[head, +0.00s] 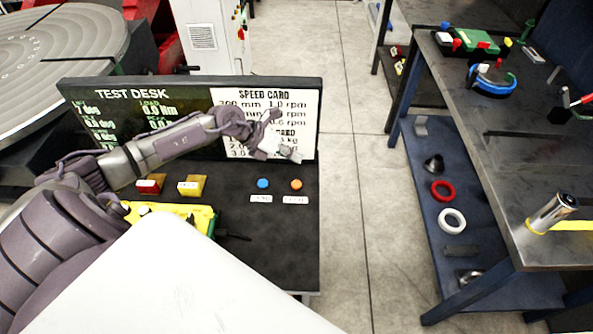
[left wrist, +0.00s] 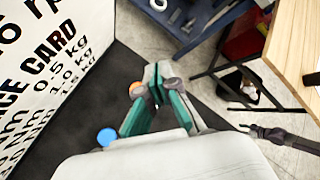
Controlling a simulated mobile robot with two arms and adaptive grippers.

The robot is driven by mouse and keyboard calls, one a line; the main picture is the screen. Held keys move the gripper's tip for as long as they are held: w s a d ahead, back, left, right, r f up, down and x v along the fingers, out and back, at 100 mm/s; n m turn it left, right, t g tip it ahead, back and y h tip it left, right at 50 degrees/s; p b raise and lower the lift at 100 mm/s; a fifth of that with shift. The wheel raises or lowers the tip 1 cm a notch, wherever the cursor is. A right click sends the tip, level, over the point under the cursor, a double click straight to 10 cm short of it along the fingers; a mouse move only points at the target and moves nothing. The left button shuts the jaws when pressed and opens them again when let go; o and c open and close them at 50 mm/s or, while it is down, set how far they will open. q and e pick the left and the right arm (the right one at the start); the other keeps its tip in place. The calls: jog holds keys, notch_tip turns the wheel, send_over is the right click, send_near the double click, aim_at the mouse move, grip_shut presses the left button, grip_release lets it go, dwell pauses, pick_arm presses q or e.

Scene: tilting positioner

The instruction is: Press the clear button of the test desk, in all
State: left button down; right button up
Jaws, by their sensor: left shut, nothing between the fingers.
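The test desk (head: 255,235) has a dark top with a blue button (head: 263,183) and an orange button (head: 296,184) near its right side. Each has a small white label in front, too small to read, so I cannot tell which is the clear button. My left gripper (head: 292,155) is shut and empty, above the desk and in front of the board, beyond the buttons in the head view. In the left wrist view, the gripper (left wrist: 157,90) partly covers the orange button (left wrist: 136,88); the blue button (left wrist: 107,137) shows at lower left.
An upright board (head: 190,90) with the readouts and speed card stands at the desk's back. A red block (head: 150,184), a yellow block (head: 190,186) and a yellow device (head: 175,212) are left of the buttons. A workbench (head: 500,160) stands right, across clear floor.

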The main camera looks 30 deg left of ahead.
aim_at(294, 183)
pick_arm(q)
jog(key=f+b, duration=0.1)
jog(key=f, duration=0.1)
jog(key=f+b, duration=0.1)
jog(key=shift+w+f+b, duration=0.2)
jog(key=shift+f+b, duration=0.15)
jog(key=shift+f, duration=0.05)
pick_arm(e)
jog(key=w+f, duration=0.3)
jog(key=w, duration=0.2)
pick_arm(q)
notch_tip(294, 183, down, 5)
jog(key=b, duration=0.4)
pick_arm(e)
jog(key=s+f, duration=0.1)
jog(key=f, duration=0.1)
jog(key=s+f, duration=0.1)
jog(key=shift+s+f, duration=0.15)
jog(key=shift+f, duration=0.25)
jog(key=shift+w, duration=0.2)
jog(key=shift+w+a, duration=0.2)
jog(key=shift+w, duration=0.05)
pick_arm(q)
jog(key=shift+f, duration=0.1)
jog(key=shift+f, duration=0.3)
pick_arm(e)
jog(key=shift+d+f, duration=0.2)
jog(key=shift+f, duration=0.05)
